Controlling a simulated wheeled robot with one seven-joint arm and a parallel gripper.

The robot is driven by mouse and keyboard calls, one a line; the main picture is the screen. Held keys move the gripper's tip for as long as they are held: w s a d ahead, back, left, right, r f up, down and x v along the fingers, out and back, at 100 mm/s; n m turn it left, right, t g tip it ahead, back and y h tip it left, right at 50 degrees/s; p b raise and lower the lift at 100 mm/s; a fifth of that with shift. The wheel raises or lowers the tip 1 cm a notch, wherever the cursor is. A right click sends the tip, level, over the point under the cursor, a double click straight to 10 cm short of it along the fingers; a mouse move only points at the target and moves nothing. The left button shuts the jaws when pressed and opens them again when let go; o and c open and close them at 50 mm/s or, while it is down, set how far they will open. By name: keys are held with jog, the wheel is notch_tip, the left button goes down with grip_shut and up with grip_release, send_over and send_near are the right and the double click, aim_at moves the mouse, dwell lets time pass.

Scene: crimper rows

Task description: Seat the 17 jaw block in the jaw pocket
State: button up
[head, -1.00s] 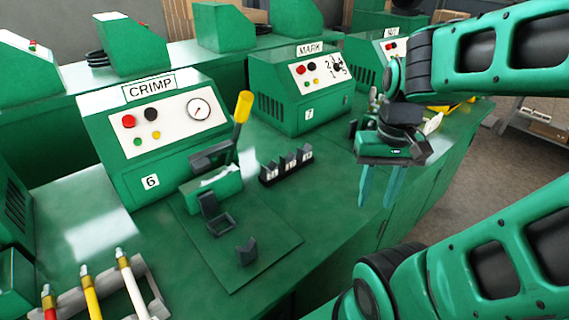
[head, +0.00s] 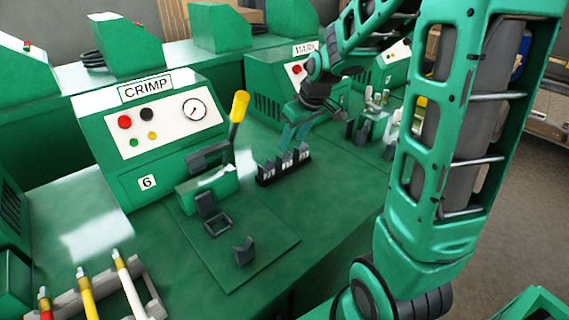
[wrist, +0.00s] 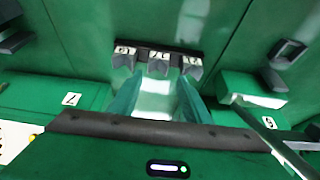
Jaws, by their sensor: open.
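A black rack (head: 264,181) holds three dark grey jaw blocks with white number labels. The middle block (head: 287,160) appears to be the 17; it also shows in the wrist view (wrist: 159,68), with the outer labels hard to read. My gripper (head: 293,143) is open and empty, just above and behind the rack. In the wrist view its fingers (wrist: 158,97) point towards the middle block, which appears between and beyond the tips. The jaw pocket seems to be the dark square frame (head: 218,223) on the mat before the CRIMP machine; it looks empty.
A loose dark jaw block (head: 244,252) stands on the mat (head: 270,238) in front of the frame. The CRIMP machine (head: 150,130) and its yellow-topped lever (head: 238,108) rise left of the rack. The MARK machine (head: 262,85) stands behind.

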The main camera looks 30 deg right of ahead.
aim_at(284, 156)
jog(key=x, duration=0.5)
jog(key=shift+f, duration=0.2)
jog(key=shift+w+x, duration=0.15)
jog(key=shift+x, duration=1.1)
jog(key=shift+w+x, duration=0.15)
jog(key=shift+x, duration=1.1)
jog(key=shift+d+r, duration=0.1)
jog(key=shift+r, duration=0.05)
jog(key=shift+c, duration=0.4)
grip_shut()
